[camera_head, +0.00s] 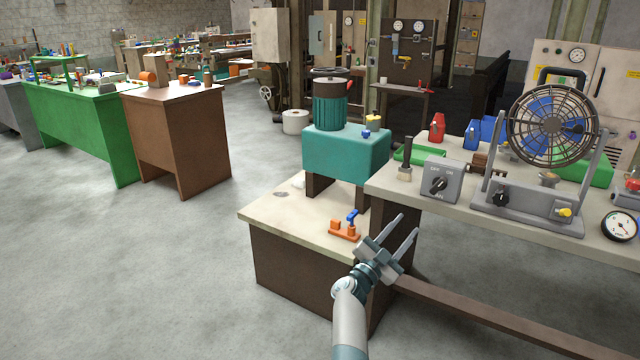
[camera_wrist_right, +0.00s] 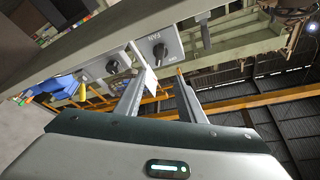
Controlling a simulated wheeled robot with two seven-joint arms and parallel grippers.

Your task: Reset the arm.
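My right arm (camera_head: 350,315) reaches up from the bottom of the head view. Its gripper (camera_head: 410,222) is in front of the low cream-topped bench, near the left end of the long workbench. The two fingers are spread apart and nothing shows between them. In the right wrist view the gripper (camera_wrist_right: 164,72) also shows its fingers apart, below a grey control box with a black knob (camera_wrist_right: 158,50). My left arm and gripper are not in the head view.
The workbench (camera_head: 455,220) holds a grey switch box (camera_head: 441,181), a caged fan (camera_head: 553,125) and a gauge (camera_head: 619,225). The low bench (camera_head: 285,225) carries a teal stand (camera_head: 345,155) and an orange clamp-like item (camera_head: 344,231). Open floor (camera_head: 130,270) lies left.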

